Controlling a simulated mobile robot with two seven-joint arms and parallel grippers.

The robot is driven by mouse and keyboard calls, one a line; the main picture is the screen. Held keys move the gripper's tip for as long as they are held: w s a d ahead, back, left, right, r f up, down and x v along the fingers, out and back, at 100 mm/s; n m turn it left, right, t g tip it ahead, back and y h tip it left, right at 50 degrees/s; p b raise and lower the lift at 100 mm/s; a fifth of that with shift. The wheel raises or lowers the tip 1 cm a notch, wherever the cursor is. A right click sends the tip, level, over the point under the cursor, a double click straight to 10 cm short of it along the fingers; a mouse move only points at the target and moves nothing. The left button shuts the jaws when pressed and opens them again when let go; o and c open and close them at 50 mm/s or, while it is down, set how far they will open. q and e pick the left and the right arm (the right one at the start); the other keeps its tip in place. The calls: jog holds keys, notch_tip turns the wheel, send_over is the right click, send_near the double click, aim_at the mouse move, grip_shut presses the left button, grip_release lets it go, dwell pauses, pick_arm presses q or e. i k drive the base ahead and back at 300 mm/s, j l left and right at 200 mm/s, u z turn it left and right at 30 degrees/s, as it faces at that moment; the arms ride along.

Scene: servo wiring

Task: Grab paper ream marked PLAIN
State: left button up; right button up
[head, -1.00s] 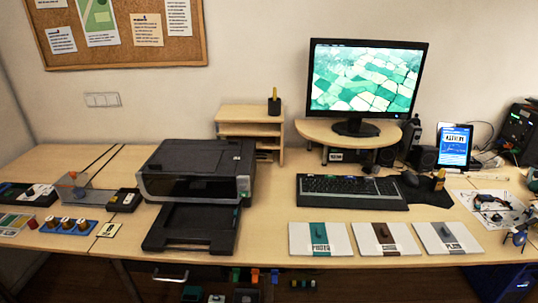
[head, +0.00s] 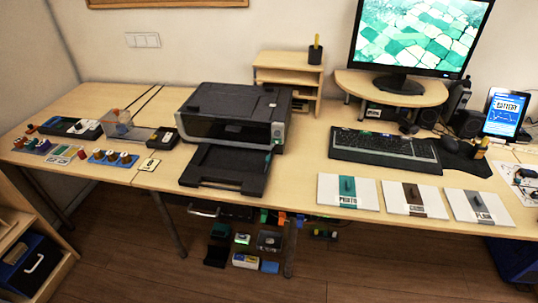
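Three flat white paper reams lie in a row along the front edge of the desk in the head view. The ream marked PLAIN (head: 463,207), with a grey band and a dark tab on top, is the rightmost. The middle ream (head: 401,198) has a brown band, and its label is hard to read. The left ream (head: 335,191) has a teal band and a label that seems to read PHOTO. Neither of my grippers is in view.
A black printer (head: 231,125) with its tray out stands left of the reams. A keyboard (head: 386,149), a mouse and a monitor (head: 419,40) are behind them. A tablet (head: 504,113) stands at right. Small parts cover the desk's left end. Open floor (head: 140,240) shows in front.

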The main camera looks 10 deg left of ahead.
aim_at(466, 206)
jog(key=z, duration=1.4)
jog(key=i+l, duration=0.15)
jog(key=l, duration=0.15)
jog(key=i+l, duration=0.15)
jog(key=l, duration=0.15)
jog(key=i+l+u, duration=0.1)
jog(key=l, duration=0.2)
jog(key=i+l, duration=0.15)
jog(key=l, duration=0.2)
